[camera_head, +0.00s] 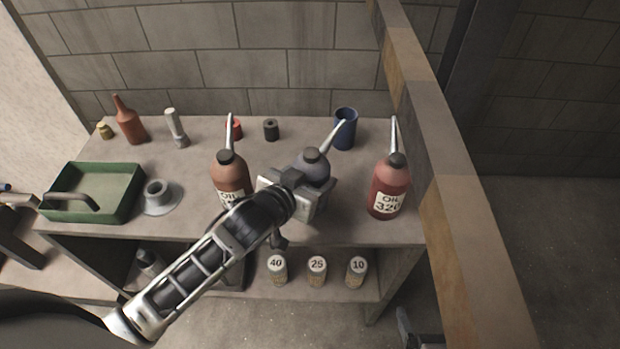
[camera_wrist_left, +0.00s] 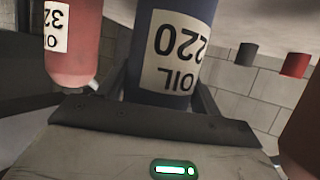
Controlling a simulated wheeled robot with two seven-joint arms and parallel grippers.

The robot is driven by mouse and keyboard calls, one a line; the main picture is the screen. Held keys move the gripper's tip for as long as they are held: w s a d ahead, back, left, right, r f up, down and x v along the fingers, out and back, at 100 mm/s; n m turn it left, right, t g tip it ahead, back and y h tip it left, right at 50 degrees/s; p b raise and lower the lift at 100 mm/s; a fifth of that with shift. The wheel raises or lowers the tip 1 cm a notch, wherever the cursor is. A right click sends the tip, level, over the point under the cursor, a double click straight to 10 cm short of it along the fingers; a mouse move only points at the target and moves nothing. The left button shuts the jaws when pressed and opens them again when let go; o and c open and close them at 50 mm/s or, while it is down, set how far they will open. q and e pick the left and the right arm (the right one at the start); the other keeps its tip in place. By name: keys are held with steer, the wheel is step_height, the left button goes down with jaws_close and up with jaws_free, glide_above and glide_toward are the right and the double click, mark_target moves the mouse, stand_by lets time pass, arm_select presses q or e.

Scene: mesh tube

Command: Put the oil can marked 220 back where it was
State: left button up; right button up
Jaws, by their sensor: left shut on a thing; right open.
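The blue oil can marked 220 (camera_head: 313,168) is on the upper shelf's side of the scene, between a brown oil can (camera_head: 230,172) and the red oil can marked 320 (camera_head: 388,190). My left gripper (camera_head: 312,192) is shut around its body. Its label shows upside down in the left wrist view (camera_wrist_left: 176,50), between the fingers. The gripper hides its lower part in the head view, so I cannot tell whether its base touches the shelf. My right gripper (camera_head: 410,326) is at the lower right edge, low, apart from the cans, open and empty; only part shows.
A blue cup (camera_head: 345,128) stands close behind the 220 can's spout. A green tray (camera_head: 92,192), funnel (camera_head: 158,196) and brown bottle (camera_head: 128,122) are at left. Small containers marked 40, 25 and 10 (camera_head: 357,271) stand below. A wooden beam (camera_head: 450,220) bounds the right side.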

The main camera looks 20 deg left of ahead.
arm_select(q)
steer(key=shift+f, duration=0.1)
steer(key=shift+f, duration=0.15)
steer(key=o, duration=1.1)
steer(key=shift+f, duration=0.15)
steer(key=shift+s+r, duration=0.1)
steer(key=shift+r, duration=0.15)
steer(key=v, duration=1.1)
steer(key=s+f+g, duration=0.1)
steer(key=s+f, duration=0.1)
steer(key=f, duration=0.2)
steer(key=s+d+f, duration=0.1)
steer(key=s+f, duration=0.2)
steer(key=s+f+g, duration=0.1)
steer(key=s+f, duration=0.1)
steer(key=f, duration=0.2)
steer(key=shift+s+d+f+g, duration=0.3)
steer(key=shift+s, duration=0.1)
